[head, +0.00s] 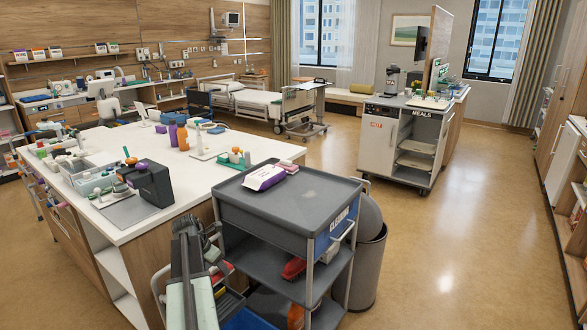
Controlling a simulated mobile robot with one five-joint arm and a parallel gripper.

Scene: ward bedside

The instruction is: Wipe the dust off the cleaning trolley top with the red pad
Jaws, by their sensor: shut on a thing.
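The cleaning trolley (275,215) stands in the front middle, its grey top open to view. A faint pale patch of dust (310,193) shows right of the middle of the top. My gripper (212,243) is at the lower left, beside the trolley's left side and below the level of its top. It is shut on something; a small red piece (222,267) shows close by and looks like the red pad. My own arm hides much of it, so its exact hold is unclear. The pad is apart from the trolley top.
A white and purple packet (264,178) and a small pink-red item (289,167) lie at the back of the trolley top. A red object (293,268) sits on the shelf below. A grey bin (368,260) stands right of the trolley. A white counter (130,220) is left. Floor at right is clear.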

